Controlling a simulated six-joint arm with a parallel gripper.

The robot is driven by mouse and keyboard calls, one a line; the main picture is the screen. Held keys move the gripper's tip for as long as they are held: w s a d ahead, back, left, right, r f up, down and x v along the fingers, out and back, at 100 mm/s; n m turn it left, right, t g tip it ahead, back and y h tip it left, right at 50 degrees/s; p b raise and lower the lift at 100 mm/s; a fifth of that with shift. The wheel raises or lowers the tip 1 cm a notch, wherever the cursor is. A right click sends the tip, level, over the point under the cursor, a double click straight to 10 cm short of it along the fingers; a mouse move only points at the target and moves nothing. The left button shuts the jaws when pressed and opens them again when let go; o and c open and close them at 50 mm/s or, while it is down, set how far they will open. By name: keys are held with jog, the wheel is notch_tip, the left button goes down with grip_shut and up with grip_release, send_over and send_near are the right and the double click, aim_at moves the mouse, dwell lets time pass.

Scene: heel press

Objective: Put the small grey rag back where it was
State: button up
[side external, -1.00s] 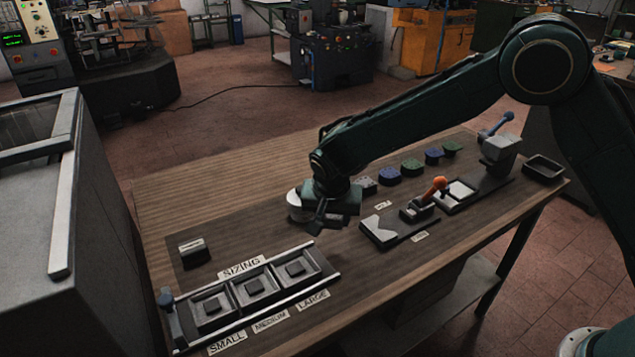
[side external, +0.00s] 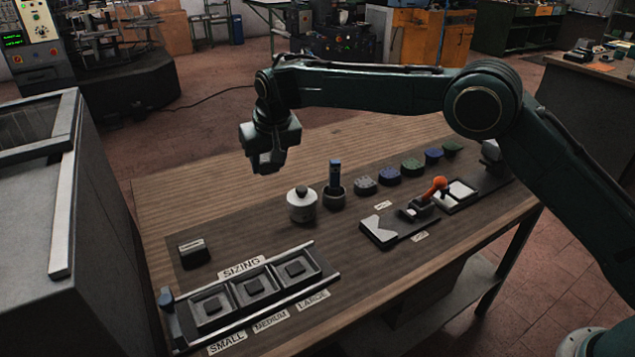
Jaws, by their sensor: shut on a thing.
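My gripper (side external: 266,166) is raised above the bare wood at the back left of the bench, behind and left of the white pot. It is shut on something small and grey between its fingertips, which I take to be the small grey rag. Its outline blends with the dark fingers, so its shape is hard to make out. No other rag is distinguishable on the bench.
A white pot (side external: 301,208) with a round knob and a dark cup (side external: 334,198) holding a blue-topped tool stand near my gripper. A sizing tray (side external: 208,318) is in front, a small grey block (side external: 194,252) at left. Bare wood (side external: 190,200) is free.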

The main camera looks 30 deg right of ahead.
aim_at(270, 231)
jog(key=shift+w+a+r+n, duration=0.3)
jog(key=shift+w+r+n, duration=0.15)
jog(key=shift+r, duration=0.25)
jog(key=shift+f, duration=0.15)
notch_tip(270, 231, down, 20)
jog(key=shift+r, duration=0.1)
dwell(0.6)
jog(key=o, duration=1)
jog(key=shift+v, duration=6)
